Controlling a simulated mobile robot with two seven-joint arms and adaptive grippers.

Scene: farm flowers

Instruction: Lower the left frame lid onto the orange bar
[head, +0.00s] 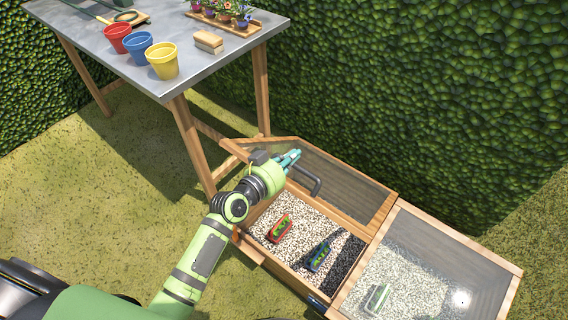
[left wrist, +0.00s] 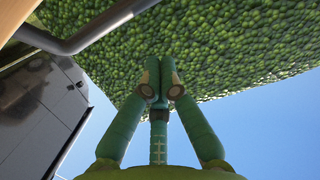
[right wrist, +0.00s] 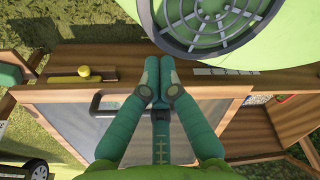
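The left frame lid (head: 352,190) is a wood-edged clear panel, raised above the left bed so the gravel shows in front of it. Its dark handle (head: 314,184) also shows at the upper left of the left wrist view (left wrist: 95,35). My left gripper (head: 291,158) is at the lid, close behind the handle in the head view. Its fingers (left wrist: 159,82) are together with nothing between them, apart from the handle. The orange-red bar (head: 280,228) lies on the gravel below. My right gripper (right wrist: 159,85) is shut and empty; it is outside the head view.
A blue bar (head: 318,257) lies right of the orange one. The right frame lid (head: 450,240) is down over a pale green bar (head: 377,298). A grey-topped table (head: 105,45) with pots stands at upper left. A hedge (head: 440,90) borders the back.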

